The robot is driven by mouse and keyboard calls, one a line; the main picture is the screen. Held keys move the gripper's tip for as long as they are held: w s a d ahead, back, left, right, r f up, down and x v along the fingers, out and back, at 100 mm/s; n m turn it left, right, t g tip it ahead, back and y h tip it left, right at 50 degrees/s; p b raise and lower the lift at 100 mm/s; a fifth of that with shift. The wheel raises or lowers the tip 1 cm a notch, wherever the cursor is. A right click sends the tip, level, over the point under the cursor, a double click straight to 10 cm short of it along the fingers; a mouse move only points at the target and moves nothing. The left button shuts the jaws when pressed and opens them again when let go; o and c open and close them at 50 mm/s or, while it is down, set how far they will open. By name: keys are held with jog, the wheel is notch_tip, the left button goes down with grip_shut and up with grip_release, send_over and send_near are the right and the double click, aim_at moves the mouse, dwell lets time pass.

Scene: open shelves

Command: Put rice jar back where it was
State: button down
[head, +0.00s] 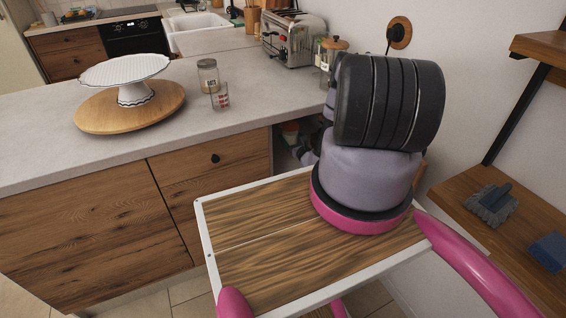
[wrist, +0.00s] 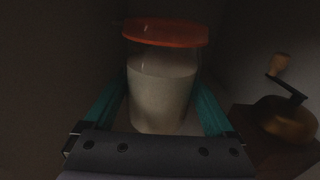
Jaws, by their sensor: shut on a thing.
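The rice jar (wrist: 162,92), clear with pale contents and an orange-red lid (wrist: 165,33), fills the middle of the wrist view. It looks upright. My gripper (wrist: 160,88) has its teal fingers on either side of the jar and is shut on it below the lid. In the head view my arm hides most of the gripper. A small reddish shape (head: 290,127) shows in the dark open compartment at the end of the counter, and it may be the jar's lid. I cannot tell whether the jar's base touches a surface.
A grinder with a crank handle (wrist: 285,115) stands close to the right of the jar, with dark walls around. Above, the counter (head: 230,115) holds a cake stand (head: 126,70), small jars (head: 208,76) and a toaster (head: 292,40). Wall shelves (head: 475,185) are at the right.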

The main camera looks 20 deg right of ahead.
notch_tip(320, 180, down, 9)
jog(key=shift+a+f, duration=0.1)
jog(key=shift+a, duration=0.05)
jog(key=shift+f, duration=0.1)
dwell(0.4)
grip_release()
jog(key=shift+s, duration=0.2)
jog(key=s, duration=1.1)
jog(key=shift+s+d, duration=0.2)
jog(key=shift+s, duration=0.1)
